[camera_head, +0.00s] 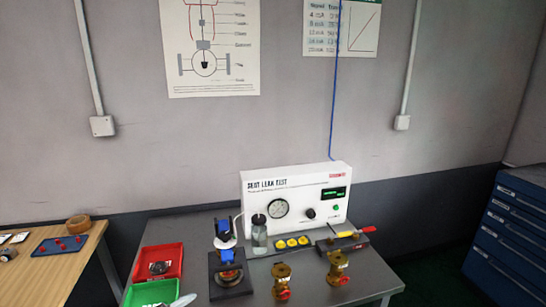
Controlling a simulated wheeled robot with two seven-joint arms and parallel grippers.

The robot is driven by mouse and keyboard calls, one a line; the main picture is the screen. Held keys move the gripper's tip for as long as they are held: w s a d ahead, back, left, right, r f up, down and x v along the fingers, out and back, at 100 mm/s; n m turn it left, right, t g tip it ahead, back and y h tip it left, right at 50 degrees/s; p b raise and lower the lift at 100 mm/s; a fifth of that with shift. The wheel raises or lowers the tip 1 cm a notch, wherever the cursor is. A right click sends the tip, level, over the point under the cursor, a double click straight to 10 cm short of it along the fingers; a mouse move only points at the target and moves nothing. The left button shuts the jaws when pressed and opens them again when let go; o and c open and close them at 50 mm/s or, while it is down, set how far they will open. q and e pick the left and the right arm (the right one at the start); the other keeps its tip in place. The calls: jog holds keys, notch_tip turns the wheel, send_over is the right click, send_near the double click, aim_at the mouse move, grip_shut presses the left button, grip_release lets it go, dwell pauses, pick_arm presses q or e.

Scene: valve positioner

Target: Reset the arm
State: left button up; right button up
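The grey workbench (196,229) holds a valve assembly with a blue positioner (224,228) and a black base (231,283), standing upright left of centre. Two brass valve bodies with red parts stand to its right, one in the middle (282,278) and one further right (338,266). A white seat leak test box (297,197) with a gauge stands behind them. Neither of my grippers can be made out. A pale grey piece (183,300) shows over the green tray at the bottom edge; I cannot tell what it is.
A red tray (174,253) and a green tray (143,293) lie at the bench's left. A clear bottle (259,237), yellow-topped pieces (291,243) and a dark holder with a red-handled tool (349,238) stand before the box. A wooden table (45,278) is left, a blue cabinet (510,240) right.

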pick_arm(q)
jog(key=s+a+f+n+g+y, duration=0.1)
jog(key=s+f+n+g+y, duration=0.2)
jog(key=s, duration=0.7)
jog(key=s+a+f+n+g+y, duration=0.1)
jog(key=s+a+f+g+y, duration=0.2)
jog(key=s, duration=0.6)
jog(key=s+f+n+g+y, duration=0.25)
jog(key=s+f+y, duration=0.2)
jog(key=s, duration=0.55)
notch_tip(320, 180, down, 26)
jog(key=s+g, duration=0.2)
jog(key=s+a+f+g+b, duration=0.1)
jog(key=s+a+f, duration=0.2)
jog(key=s+f, duration=1.3)
jog(key=shift+s+a+f+m, duration=0.15)
jog(key=shift+s+f+m, duration=0.2)
jog(key=shift+f, duration=0.5)
jog(key=shift+h, duration=0.25)
